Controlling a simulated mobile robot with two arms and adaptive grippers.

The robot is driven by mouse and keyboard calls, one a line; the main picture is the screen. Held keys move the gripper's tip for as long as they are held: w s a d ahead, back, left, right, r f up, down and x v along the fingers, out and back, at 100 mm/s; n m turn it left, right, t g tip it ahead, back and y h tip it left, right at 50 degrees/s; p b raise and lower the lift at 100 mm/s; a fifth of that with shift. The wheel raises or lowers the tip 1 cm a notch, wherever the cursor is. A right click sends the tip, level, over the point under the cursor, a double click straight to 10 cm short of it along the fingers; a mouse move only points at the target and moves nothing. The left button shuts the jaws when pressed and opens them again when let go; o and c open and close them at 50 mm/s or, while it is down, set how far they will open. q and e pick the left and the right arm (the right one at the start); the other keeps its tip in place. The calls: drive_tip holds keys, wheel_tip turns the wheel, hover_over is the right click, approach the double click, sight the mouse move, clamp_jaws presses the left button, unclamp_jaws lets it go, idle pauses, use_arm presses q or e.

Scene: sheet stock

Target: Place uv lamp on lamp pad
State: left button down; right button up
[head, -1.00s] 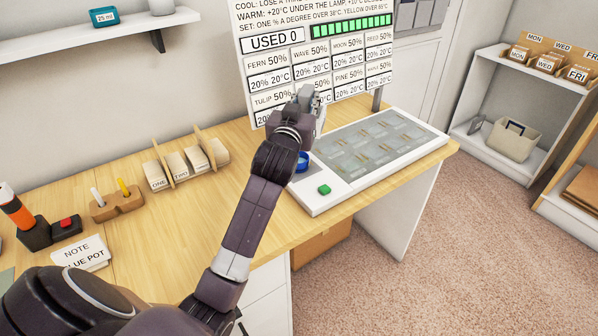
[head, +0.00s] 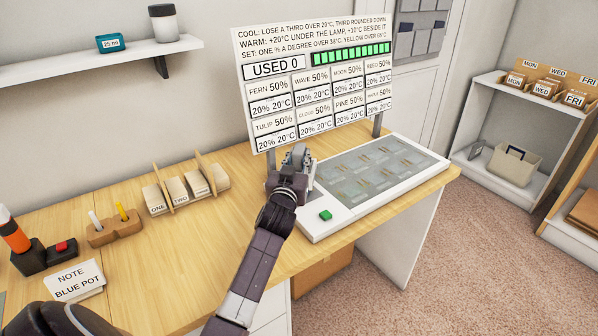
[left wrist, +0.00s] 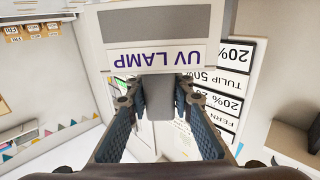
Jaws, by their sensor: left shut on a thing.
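The UV lamp (left wrist: 160,25) is in the left wrist view, a grey and white body with a "UV LAMP" label that reads upside down. My left gripper (left wrist: 160,90) is shut on its grey stem. In the head view my left gripper (head: 298,158) is low in front of the board, at the left end of the white panel (head: 345,212). The lamp is hard to tell from the gripper there. I cannot make out the lamp pad; the gripper and arm cover that end of the panel. My right gripper is not in view.
The board (head: 318,75) with rows of names stands close behind the gripper. A green button (head: 325,215) is on the panel's near left corner. A wooden rack of cards (head: 187,187) stands left, with clear desk between. A "NOTE BLUE POT" card (head: 75,280) is at front left.

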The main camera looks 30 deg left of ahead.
sight(299, 170)
use_arm(q)
wheel_tip(299, 170, down, 5)
drive_tip(key=shift+r+b, duration=0.2)
drive_tip(key=shift+b, duration=0.1)
drive_tip(key=shift+f, duration=0.15)
drive_tip(key=c, duration=1.7)
unclamp_jaws()
